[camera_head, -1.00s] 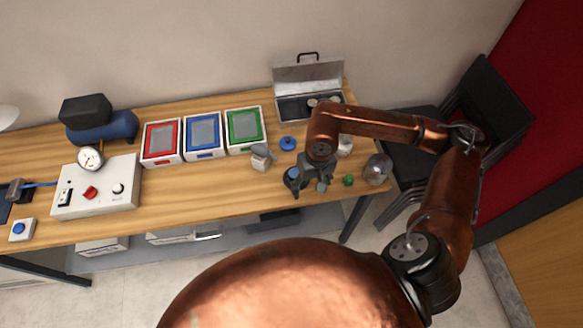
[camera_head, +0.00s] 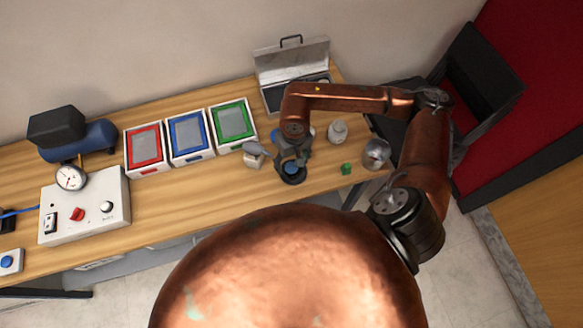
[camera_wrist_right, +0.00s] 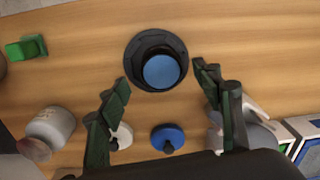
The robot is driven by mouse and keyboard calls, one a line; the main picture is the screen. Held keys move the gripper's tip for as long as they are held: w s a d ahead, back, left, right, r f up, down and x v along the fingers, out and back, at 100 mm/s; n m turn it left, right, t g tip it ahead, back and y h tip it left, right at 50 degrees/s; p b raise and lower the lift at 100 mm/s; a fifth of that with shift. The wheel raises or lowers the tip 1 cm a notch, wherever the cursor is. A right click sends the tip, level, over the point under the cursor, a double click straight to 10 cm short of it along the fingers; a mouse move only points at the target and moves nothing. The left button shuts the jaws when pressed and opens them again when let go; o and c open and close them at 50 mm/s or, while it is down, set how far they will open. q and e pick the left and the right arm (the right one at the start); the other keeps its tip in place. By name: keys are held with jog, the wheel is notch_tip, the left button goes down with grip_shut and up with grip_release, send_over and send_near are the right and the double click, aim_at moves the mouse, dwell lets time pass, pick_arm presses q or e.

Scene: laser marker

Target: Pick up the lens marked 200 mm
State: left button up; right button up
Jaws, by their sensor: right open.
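A dark round piece with a blue disc in its middle (camera_wrist_right: 164,72) stands on the wooden table; it could be a lens, but I can read no marking on it. It also shows in the head view (camera_head: 291,169). My right gripper (camera_wrist_right: 164,84) is open and empty. In the wrist view its two fingers lie to either side, a little short of the round piece. In the head view the right gripper (camera_head: 291,158) hangs right at it and partly covers it. No 200 mm marking is legible anywhere. My left gripper is not in view.
Near the gripper are a blue-topped disc (camera_wrist_right: 168,138), a small white piece (camera_wrist_right: 121,136), a jar (camera_head: 338,131), a green block (camera_head: 346,168), a metal cup (camera_head: 376,153) and a grey-white tool (camera_head: 254,156).

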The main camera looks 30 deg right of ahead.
aim_at(292, 170)
jog(key=shift+f, duration=1.3)
jog(key=c, duration=0.7)
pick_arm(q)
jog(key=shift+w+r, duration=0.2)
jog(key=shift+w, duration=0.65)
pick_arm(e)
jog(key=c, duration=0.7)
